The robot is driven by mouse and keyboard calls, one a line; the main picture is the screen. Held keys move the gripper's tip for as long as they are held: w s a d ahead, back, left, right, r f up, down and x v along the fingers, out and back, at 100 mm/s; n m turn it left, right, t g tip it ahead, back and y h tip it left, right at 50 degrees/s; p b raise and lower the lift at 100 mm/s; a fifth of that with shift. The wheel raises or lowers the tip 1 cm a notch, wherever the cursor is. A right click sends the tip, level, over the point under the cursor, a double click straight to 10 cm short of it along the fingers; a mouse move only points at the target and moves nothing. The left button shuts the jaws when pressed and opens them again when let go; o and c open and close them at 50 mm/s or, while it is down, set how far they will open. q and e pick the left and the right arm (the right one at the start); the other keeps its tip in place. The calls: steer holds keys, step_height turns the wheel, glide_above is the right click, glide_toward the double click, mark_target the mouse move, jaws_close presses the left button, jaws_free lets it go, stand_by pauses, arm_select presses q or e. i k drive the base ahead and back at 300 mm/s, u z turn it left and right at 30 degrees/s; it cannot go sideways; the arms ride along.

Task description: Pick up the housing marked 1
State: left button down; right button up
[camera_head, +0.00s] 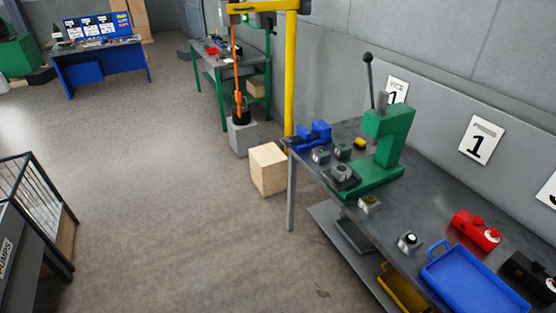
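No housing with a readable 1 shows. A red block-like part (476,230) with a round pale face lies on the grey workbench (440,218) at the right. A black part (524,277) of similar shape lies near the right edge, partly cut off. Several small metal parts, such as one near the bench's front edge (369,204) and one farther right (409,242), stand on the bench; any markings on them are too small to read. A white card with a 1 (481,140) hangs on the wall above the bench. Neither of my grippers is in view.
A green lever press (388,140) stands on the bench, with a blue vise (312,133) at its left. A blue tray (470,287) lies at the front right. A wooden box (268,169) stands by the bench's left end.

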mark_target(341, 172)
steer(key=u, duration=0.8)
steer(key=i, duration=1.75)
steer(key=z, duration=1)
steer(key=i, duration=0.7)
steer(key=z, duration=0.85)
